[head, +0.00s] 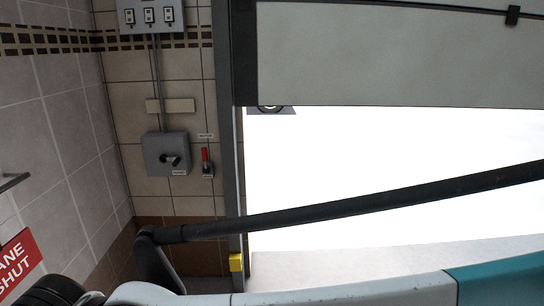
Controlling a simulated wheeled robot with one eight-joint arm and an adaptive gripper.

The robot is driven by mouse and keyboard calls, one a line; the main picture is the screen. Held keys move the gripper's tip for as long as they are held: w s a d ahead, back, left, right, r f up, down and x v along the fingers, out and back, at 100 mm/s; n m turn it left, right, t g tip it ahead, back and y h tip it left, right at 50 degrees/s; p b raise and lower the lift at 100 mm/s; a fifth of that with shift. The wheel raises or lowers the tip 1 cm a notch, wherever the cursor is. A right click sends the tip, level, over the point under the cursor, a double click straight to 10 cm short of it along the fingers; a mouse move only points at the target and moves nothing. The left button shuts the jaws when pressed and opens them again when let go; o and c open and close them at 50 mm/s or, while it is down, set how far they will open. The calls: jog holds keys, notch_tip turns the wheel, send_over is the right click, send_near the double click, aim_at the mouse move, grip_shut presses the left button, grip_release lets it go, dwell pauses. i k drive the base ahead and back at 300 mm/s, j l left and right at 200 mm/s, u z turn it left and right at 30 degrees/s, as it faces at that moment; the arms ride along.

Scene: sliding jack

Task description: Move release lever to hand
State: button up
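A small red-handled lever (205,157) stands upright on a dark base on the tiled wall, left of the door frame. A small label, too small to read, is above it. Just to its left is a grey box (152,146) with a black rotary handle (170,160) and another unreadable label. I cannot tell from the labels which of the two is the release lever. My gripper is not clearly seen in the head view, and nothing touches either handle.
A grey panel (380,55) hangs across a bright opening right of a dark upright post (233,150). A long black bar (390,198) slants across the lower opening. A yellow block (236,262) sits low on the post. A red sign (18,262) is at lower left.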

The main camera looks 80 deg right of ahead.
aim_at(204, 151)
jog(key=z, duration=2.15)
